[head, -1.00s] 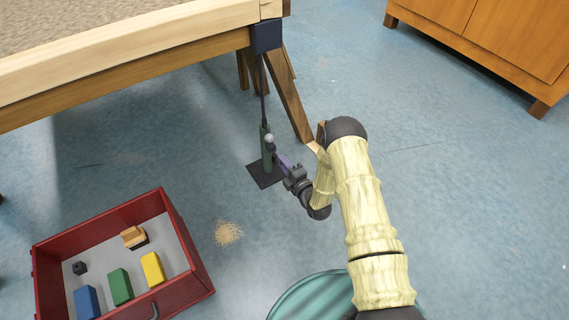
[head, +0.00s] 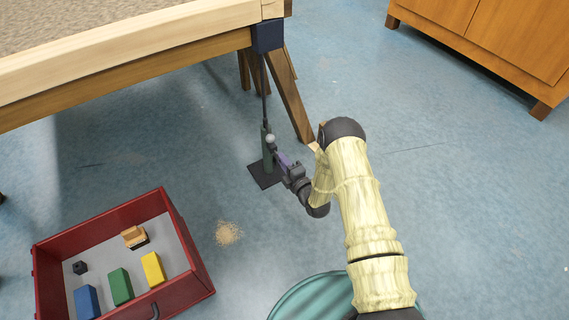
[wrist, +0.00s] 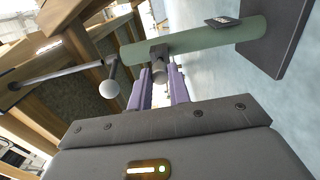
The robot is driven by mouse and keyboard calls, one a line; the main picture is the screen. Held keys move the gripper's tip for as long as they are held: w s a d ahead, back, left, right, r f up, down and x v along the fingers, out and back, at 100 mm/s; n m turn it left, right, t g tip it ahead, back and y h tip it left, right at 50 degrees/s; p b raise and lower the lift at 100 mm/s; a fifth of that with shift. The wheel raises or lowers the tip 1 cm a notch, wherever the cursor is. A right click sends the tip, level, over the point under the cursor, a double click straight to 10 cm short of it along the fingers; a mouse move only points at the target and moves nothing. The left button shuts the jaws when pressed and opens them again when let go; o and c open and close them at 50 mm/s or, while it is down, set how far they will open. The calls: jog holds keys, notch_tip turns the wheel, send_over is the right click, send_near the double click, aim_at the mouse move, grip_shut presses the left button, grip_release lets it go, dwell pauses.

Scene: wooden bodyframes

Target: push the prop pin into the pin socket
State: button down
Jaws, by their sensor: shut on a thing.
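A green prop post (head: 266,157) stands upright on a dark base plate (head: 258,176), with a thin dark rod (head: 264,85) rising from it to a blue block (head: 267,37) at the table corner. In the wrist view the green tube (wrist: 200,39) crosses the top. My gripper (wrist: 160,76) has purple fingers shut on a short grey cylinder, seemingly the prop pin (wrist: 159,72). The pin's far end meets the side of the tube; I cannot tell how deep it sits, and the pin socket is hidden behind it. A white ball knob (wrist: 109,89) on a short stem is just left of the fingers.
A wooden table (head: 120,75) overhangs at upper left, with slanted legs (head: 289,95) close behind the post. A red tray (head: 186,245) with several blocks lies at lower left. A teal round thing (head: 310,298) is at the bottom. Open blue floor lies to the right.

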jog(key=shift+b+x, duration=0.4)
jog(key=shift+x, duration=0.9)
jog(key=c, duration=1.2)
grip_release()
jog(key=shift+c, duration=0.2)
jog(key=p+v, duration=0.9)
jog(key=v, duration=0.8)
jog(key=shift+s+p, duration=0.15)
jog(key=shift+p, duration=0.15)
jog(key=shift+d, duration=0.1)
